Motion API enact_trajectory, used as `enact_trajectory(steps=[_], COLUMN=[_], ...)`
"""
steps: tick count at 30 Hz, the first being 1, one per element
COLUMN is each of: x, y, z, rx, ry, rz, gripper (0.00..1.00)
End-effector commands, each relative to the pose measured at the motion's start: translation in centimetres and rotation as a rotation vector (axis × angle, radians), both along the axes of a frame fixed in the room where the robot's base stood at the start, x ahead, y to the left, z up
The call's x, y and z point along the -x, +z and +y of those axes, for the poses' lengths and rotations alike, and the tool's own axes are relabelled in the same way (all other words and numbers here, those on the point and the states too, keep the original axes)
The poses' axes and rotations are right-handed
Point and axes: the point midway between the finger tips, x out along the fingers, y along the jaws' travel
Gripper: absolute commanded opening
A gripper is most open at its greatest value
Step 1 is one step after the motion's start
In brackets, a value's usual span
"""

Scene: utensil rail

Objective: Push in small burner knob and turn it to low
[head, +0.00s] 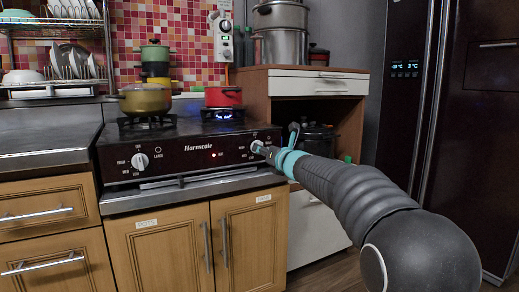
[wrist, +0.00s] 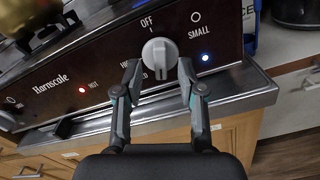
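The small burner knob (wrist: 160,54) is a white round knob with a raised bar, on the dark stove panel under the OFF label, with SMALL printed to its right. In the wrist view its bar runs roughly up and down; I cannot tell which end is the pointer. My gripper (wrist: 159,70) is open, one finger on each side of the knob, with narrow gaps showing. Lettering below and left of the knob is partly hidden.
A blue flame (head: 223,114) burns under the red pot (head: 223,97). A blue light (wrist: 205,57) glows right of the knob, and a red HOT light (wrist: 82,90) to the left. The large burner knob (head: 140,161) is further left. A steel ledge (wrist: 245,92) juts out below the panel.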

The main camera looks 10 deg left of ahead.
Motion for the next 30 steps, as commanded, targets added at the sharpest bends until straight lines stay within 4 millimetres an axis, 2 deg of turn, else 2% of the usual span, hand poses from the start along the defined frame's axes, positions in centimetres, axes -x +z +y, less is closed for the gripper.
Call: enact_trajectory(steps=[18, 30], x=[3.4, 3.8], y=[0.0, 0.0], z=[-2.4, -2.6], rx=[0.000, 0.000], ry=[-0.001, -0.001], rz=[0.000, 0.000], gripper=[0.40, 0.40])
